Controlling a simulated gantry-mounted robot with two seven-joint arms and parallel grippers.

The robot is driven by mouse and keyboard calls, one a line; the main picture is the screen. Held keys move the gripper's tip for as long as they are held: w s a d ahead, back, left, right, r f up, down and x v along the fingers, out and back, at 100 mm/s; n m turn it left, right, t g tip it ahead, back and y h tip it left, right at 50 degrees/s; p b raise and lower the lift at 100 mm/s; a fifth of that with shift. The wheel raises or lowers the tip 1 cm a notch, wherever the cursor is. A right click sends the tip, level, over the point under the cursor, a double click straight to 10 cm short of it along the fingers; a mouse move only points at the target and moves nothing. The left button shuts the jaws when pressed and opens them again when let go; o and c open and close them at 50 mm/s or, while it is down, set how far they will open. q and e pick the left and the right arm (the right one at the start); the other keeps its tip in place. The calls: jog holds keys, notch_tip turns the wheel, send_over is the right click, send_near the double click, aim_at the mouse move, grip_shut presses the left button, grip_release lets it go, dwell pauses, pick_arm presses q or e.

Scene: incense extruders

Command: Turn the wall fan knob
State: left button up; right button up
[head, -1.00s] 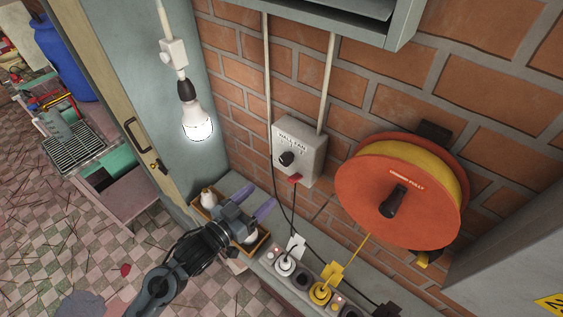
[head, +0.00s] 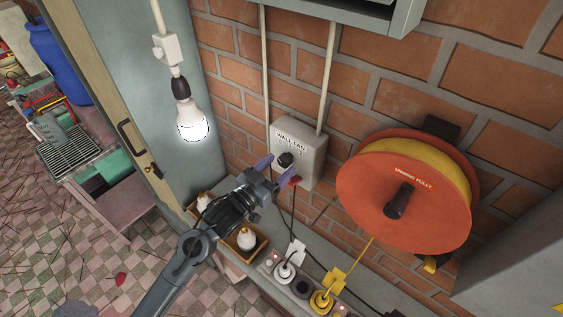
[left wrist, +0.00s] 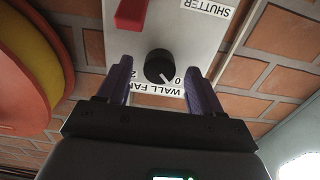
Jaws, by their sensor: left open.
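The black wall fan knob (head: 285,160) is on a grey-white box (head: 312,152) labelled "WALL FAN" on the brick wall. My left gripper (head: 278,169) is open in front of the box, its purple fingers reaching towards the knob. In the left wrist view, the knob (left wrist: 159,65) shows between the two fingertips of the left gripper (left wrist: 158,72), with a gap on either side. The pointer line on the knob is near the "0" mark. Whether the fingertips reach past the knob's face is hard to tell. The right gripper is not in view.
A red switch (head: 295,181) sits just below the knob. A lit bulb (head: 192,122) hangs to the left, and an orange cable reel (head: 425,200) is on the right. A wooden tray (head: 258,247) with bottles and a socket strip with plugs lie below.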

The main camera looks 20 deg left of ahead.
pick_arm(q)
jog(key=shift+x, duration=1.05)
jog(key=shift+c, duration=0.4)
jog(key=c, duration=1)
